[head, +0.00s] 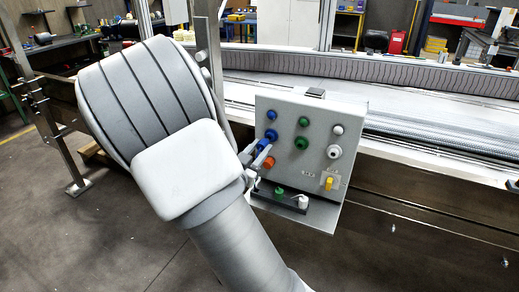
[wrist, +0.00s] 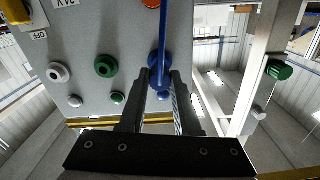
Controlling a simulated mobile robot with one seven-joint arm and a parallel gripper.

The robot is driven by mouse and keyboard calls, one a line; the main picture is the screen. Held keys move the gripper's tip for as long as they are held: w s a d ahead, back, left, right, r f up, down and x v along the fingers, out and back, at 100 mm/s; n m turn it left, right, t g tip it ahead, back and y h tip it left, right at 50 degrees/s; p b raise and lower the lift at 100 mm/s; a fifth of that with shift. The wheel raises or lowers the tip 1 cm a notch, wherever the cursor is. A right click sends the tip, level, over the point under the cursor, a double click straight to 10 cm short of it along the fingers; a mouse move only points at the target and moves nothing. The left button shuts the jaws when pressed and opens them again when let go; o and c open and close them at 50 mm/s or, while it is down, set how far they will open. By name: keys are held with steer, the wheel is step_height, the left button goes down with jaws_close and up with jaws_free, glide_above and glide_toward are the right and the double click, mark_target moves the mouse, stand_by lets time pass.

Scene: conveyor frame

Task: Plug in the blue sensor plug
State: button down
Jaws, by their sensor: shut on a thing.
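The blue sensor plug (wrist: 157,64) is between my fingertips in the wrist view, with a blue cable running up from it. My gripper (wrist: 160,80) is shut on it, close against the grey panel face. In the head view the plug (head: 265,144) shows at the left of the panel's second row, with my gripper (head: 260,158) just below it, partly hidden by my arm. The plug covers the place on the panel behind it, so I cannot tell how deep it sits. A small blue lamp (wrist: 163,96) shows between my fingers.
The panel (head: 318,112) also carries a green socket (head: 301,143), a white socket (head: 333,152), an orange piece (head: 267,162) and a yellow piece (head: 328,184). A green plug (head: 279,190) and a white plug (head: 303,201) are on the ledge below. The conveyor (head: 400,120) runs behind.

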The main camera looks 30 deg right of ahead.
steer(key=shift+w+d, duration=0.15)
steer(key=shift+d, duration=0.05)
steer(key=shift+x, duration=1)
steer(key=c, duration=0.5)
jaws_free()
steer(key=shift+c, duration=0.2)
steer(key=p+v, duration=0.1)
steer(key=v, duration=1.6)
steer(key=shift+a, duration=0.15)
